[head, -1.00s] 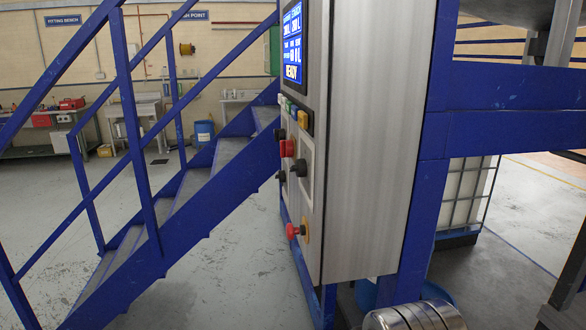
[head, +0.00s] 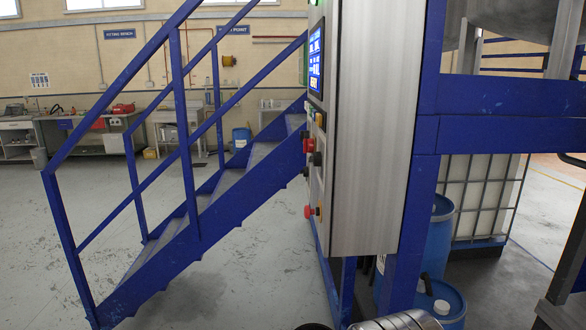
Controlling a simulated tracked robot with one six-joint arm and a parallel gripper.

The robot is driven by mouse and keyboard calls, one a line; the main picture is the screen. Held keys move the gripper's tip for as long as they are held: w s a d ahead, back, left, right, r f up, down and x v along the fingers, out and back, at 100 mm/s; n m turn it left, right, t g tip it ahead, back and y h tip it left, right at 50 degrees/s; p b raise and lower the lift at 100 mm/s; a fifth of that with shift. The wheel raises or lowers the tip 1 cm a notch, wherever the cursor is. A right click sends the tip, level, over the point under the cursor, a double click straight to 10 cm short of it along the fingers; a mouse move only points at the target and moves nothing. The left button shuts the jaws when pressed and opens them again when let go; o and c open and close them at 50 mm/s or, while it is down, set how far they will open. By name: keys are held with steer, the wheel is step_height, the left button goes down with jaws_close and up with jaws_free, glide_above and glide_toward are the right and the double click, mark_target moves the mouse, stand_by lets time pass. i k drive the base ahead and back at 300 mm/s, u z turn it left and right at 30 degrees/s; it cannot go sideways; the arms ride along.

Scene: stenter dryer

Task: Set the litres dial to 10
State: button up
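The control cabinet (head: 365,150) is a tall brushed-steel box on blue posts. Its front panel faces left, so I see it almost edge-on. A blue lit display (head: 316,60) is at its top. Below are small coloured buttons, a red knob (head: 308,145), a black knob (head: 316,159) and a lower red button (head: 309,211) on a yellow base. I cannot tell which control is the litres dial; no markings are readable at this angle.
Blue stairs with a handrail (head: 190,215) rise left of the cabinet, close to its front. Blue drums (head: 440,235) and a caged white tank (head: 480,195) stand behind it at right. Benches (head: 85,135) line the back wall. The grey floor at lower left (head: 35,270) is clear.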

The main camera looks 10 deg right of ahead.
mark_target(316, 159)
steer(key=u, duration=0.35)
steer(key=k, duration=0.8)
steer(key=u, duration=0.85)
steer(key=i, duration=1.7)
steer(key=z, duration=0.3)
steer(key=i, duration=1.25)
steer(key=z, duration=0.5)
